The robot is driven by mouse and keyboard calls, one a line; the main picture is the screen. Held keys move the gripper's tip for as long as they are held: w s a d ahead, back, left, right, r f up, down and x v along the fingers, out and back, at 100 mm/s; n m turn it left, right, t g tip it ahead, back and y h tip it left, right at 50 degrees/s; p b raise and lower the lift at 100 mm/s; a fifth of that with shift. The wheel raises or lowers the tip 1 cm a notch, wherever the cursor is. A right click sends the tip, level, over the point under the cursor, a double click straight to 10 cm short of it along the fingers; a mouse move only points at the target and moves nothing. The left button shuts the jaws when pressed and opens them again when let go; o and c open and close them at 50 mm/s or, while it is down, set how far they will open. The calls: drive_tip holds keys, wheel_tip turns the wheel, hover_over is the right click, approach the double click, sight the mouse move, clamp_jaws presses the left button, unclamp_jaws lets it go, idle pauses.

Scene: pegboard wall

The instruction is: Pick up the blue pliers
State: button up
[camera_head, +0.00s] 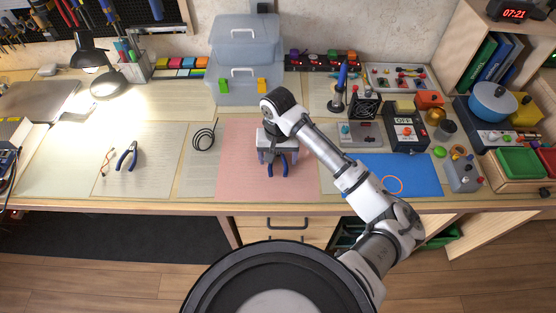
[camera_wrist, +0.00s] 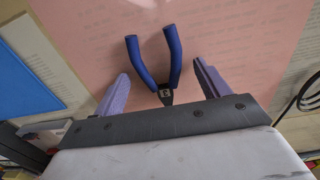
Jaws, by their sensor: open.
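A pair of blue-handled pliers (camera_head: 279,169) lies on the pink sheet in front of me. In the wrist view its blue handles (camera_wrist: 174,55) point away from my gripper, and its dark jaws sit near the gripper's palm. My gripper (camera_head: 277,157) is open above the pliers. In the wrist view the pliers show between the two purple fingers (camera_wrist: 160,80), with a gap on each side. I cannot tell the height of the fingers over the sheet. A second pair of blue pliers (camera_head: 123,160) lies on the left of the bench.
A coiled black cable (camera_head: 204,137) lies left of the pink sheet (camera_head: 239,181). A blue mat (camera_head: 425,176) with an orange ring is to the right. Clear storage boxes (camera_head: 229,88) stand behind. A lamp (camera_head: 108,82) stands at the back left.

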drive_tip(key=c, duration=1.2)
drive_tip(key=shift+o, duration=0.2)
drive_tip(key=shift+r, duration=0.1)
